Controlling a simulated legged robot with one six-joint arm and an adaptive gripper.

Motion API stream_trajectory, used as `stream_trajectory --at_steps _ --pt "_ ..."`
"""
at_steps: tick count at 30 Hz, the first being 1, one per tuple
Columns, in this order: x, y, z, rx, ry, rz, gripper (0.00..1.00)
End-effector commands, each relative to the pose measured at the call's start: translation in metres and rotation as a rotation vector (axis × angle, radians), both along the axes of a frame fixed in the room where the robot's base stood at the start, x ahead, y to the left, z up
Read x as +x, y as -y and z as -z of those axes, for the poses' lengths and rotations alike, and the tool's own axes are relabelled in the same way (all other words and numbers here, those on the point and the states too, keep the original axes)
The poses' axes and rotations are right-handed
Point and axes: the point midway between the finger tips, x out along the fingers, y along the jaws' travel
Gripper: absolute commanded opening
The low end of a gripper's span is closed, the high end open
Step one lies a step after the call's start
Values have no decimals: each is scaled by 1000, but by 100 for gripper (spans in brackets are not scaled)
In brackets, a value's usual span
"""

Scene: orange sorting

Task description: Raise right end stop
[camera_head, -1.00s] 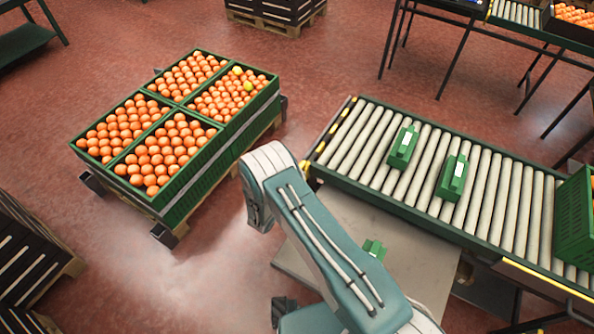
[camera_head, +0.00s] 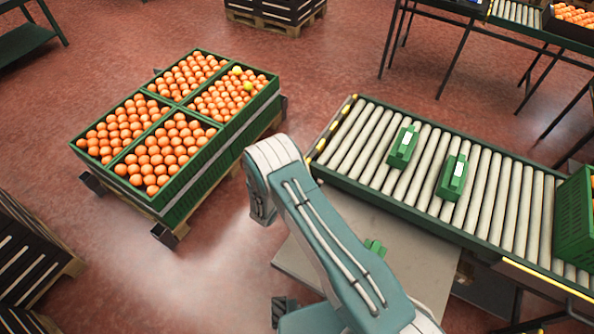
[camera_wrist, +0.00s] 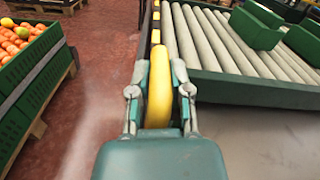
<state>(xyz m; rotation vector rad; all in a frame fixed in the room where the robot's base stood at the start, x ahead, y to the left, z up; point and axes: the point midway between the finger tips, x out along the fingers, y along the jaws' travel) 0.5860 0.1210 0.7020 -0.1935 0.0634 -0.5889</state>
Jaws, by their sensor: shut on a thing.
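In the wrist view my gripper (camera_wrist: 160,98) has its fingers on either side of an upright yellow end stop (camera_wrist: 160,76), shut on it. The end stop stands at the near corner of the roller conveyor (camera_wrist: 250,90). Its lower part is hidden by my gripper's body. In the head view the roller conveyor (camera_head: 400,205) lies at the right, with yellow pieces along its left end. There my gripper and the held end stop are hidden behind my arm.
Two green boxes (camera_head: 403,147) (camera_head: 452,178) sit on the rollers, and a green crate (camera_head: 575,228) stands at the right. Green crates of oranges (camera_head: 195,190) stand on a pallet to the left. Red floor between pallet and conveyor is clear.

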Motion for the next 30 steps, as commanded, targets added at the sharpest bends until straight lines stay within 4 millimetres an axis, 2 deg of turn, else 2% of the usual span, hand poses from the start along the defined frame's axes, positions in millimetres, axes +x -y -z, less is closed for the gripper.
stream_trajectory --at_steps 1,3,9,21,22,24,30 --pt "3 -2 -14 4 10 -4 0" --pt "3 -3 -26 3 11 -4 0" --pt "3 -3 -53 3 10 -5 0" --pt "3 -4 -61 1 18 -7 0" --pt "3 -4 -62 1 18 -7 30" --pt "3 -4 -62 1 19 -7 59" --pt "2 -2 -59 1 11 -4 59"
